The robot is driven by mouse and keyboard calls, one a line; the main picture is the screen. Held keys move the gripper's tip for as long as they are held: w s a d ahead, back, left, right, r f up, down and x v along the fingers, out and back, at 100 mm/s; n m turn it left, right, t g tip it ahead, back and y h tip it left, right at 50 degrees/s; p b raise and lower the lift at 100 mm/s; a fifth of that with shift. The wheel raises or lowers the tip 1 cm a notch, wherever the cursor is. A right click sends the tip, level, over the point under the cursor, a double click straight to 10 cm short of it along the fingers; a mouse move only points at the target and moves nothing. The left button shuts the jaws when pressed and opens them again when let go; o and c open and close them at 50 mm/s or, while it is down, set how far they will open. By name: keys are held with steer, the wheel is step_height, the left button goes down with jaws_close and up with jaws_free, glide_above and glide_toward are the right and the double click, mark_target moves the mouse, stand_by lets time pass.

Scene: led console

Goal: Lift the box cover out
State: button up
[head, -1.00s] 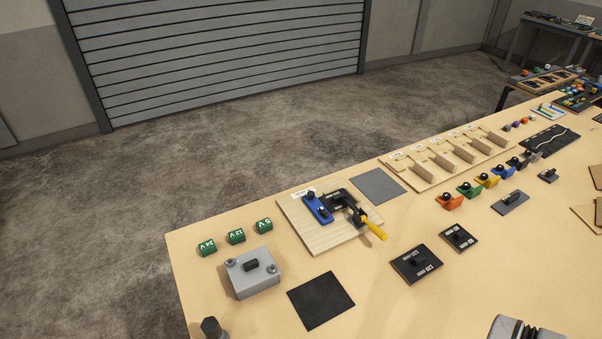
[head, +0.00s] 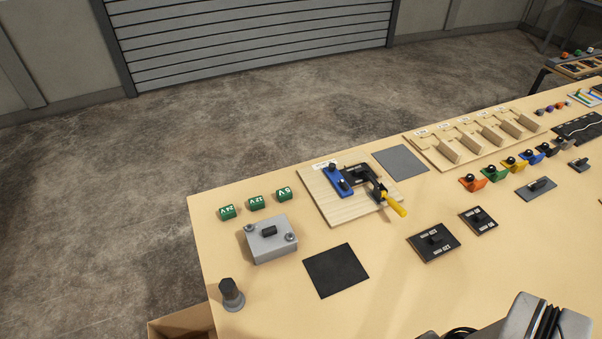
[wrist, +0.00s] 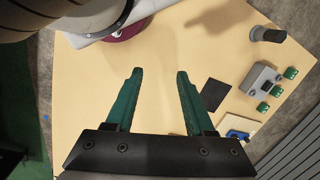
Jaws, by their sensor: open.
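The grey box (head: 274,250) sits on the table near its left edge. Its grey cover (head: 255,236) lies on top, with a black handle (head: 269,230) in the middle and a round grey knob at each of two opposite corners. The box also shows in the wrist view (wrist: 262,79), right of my gripper. My gripper (wrist: 158,72) has two green fingers, spread apart with nothing between them. It is high above the table and well away from the box. My gripper's fingers do not show in the head view.
A black square mat (head: 336,270) lies right of the box. Green voltage blocks (head: 256,202) stand behind it, and a dark round post (head: 231,294) stands in front. A wooden board (head: 340,207) with a blue part and yellow-handled clamp lies further right.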

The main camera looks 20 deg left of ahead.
steer(key=w+a+r, duration=0.4)
steer(key=w+r, duration=0.1)
steer(key=w, duration=0.5)
steer(key=m+h, duration=0.2)
steer(key=m, duration=0.1)
glide_above(269, 229)
step_height(269, 229, down, 6)
step_height(269, 229, down, 15)
steer(key=shift+f, duration=0.2)
jaws_close()
